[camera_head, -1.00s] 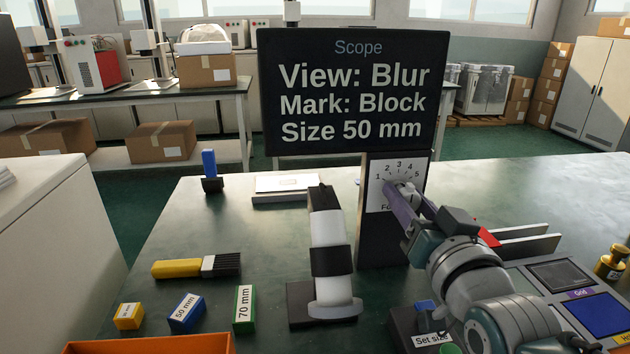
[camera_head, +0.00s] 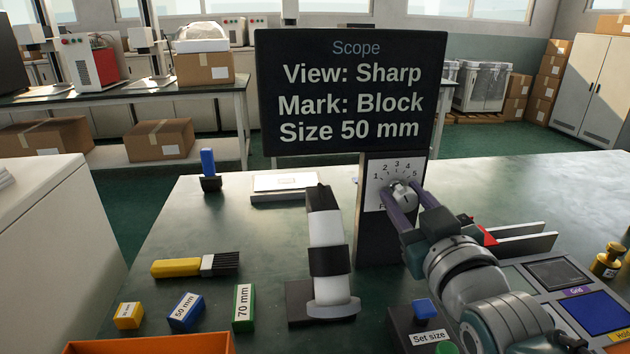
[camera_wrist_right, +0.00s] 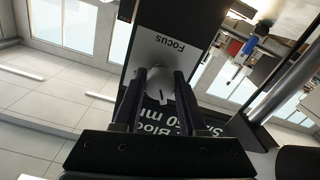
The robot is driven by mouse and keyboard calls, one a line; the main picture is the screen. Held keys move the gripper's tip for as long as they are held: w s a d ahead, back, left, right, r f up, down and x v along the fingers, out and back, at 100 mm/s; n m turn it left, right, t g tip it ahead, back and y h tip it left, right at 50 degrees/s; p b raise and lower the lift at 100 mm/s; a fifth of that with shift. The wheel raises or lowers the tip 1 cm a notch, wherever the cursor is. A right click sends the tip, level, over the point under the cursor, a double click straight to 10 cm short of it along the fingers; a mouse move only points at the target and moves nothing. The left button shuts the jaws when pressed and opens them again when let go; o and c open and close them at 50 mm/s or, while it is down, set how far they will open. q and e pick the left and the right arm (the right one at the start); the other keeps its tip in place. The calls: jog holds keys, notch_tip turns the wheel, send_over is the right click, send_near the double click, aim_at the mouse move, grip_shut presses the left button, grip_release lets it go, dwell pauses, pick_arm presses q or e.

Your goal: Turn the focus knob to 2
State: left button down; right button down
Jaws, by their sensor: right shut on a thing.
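The focus knob (camera_head: 404,194) is a grey-white round knob on a white dial plate (camera_head: 377,168) numbered 1 to 5, on a dark upright panel. My right gripper (camera_head: 403,204) is shut on the knob, one purple finger on each side. The wrist view shows the knob (camera_wrist_right: 158,84) between the fingers, with a dark line on its face. I cannot tell which number it points to. The Scope screen (camera_head: 350,90) above reads "View: Sharp", "Mark: Block", "Size 50 mm". My left gripper is not in view.
A black-and-white scope tube (camera_head: 327,235) stands left of the panel. A yellow brush (camera_head: 180,268), a 50 mm block (camera_head: 187,312) and a 70 mm block (camera_head: 244,308) lie further left. A Set size box (camera_head: 428,338) with a blue top is near my right arm.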

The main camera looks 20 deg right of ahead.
dwell(0.3)
jog(key=shift+c, duration=2.3)
grip_release()
jog(key=p+v, duration=0.1)
jog(key=v, duration=0.9)
jog(key=shift+p, duration=0.35)
jog(key=shift+d, duration=0.1)
